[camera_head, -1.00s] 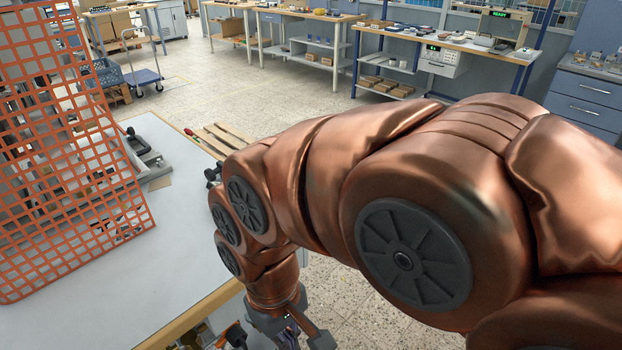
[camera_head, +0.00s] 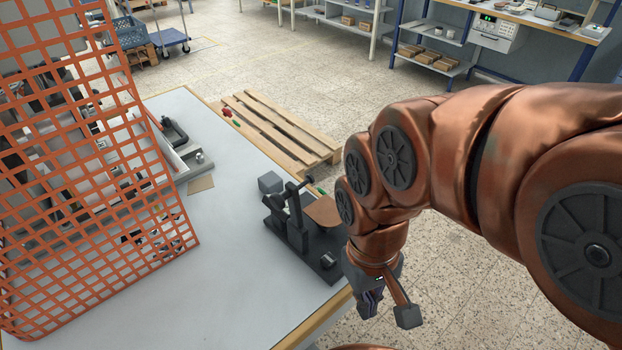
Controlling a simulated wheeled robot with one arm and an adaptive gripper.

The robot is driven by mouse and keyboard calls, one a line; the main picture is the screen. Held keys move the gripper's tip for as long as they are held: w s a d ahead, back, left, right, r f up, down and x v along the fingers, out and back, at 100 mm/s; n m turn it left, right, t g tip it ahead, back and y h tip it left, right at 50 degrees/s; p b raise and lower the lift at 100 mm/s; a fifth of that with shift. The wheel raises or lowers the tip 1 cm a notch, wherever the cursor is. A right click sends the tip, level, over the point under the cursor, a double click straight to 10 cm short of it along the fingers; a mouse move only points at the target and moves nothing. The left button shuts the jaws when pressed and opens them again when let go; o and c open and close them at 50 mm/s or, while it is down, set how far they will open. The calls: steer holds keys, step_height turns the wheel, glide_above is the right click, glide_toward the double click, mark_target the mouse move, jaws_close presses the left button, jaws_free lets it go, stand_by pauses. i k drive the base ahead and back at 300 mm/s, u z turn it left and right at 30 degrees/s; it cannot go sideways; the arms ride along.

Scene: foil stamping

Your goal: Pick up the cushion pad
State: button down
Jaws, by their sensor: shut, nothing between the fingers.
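My gripper (camera_head: 369,302) hangs at the end of my copper arm, just off the table's right edge, pointing down. It is shut and holds nothing. I cannot tell for sure which thing is the cushion pad. A flat tan square (camera_head: 200,185) lies on the white table, left of and well away from my gripper. A brown rounded piece (camera_head: 323,210) lies at the dark stamping press (camera_head: 298,232), up and left of my gripper; the press and arm partly hide it.
An orange mesh guard (camera_head: 95,190) stands over the left of the white table (camera_head: 215,275). A grey fixture with a dark clamp (camera_head: 176,137) is by the far edge. A wooden pallet (camera_head: 275,128) lies on the floor beyond. The table's front middle is clear.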

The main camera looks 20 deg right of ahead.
mark_target(324, 211)
steer(key=k, duration=0.45)
steer(key=u, duration=3.05)
steer(key=k, duration=1.3)
steer(key=z, duration=1)
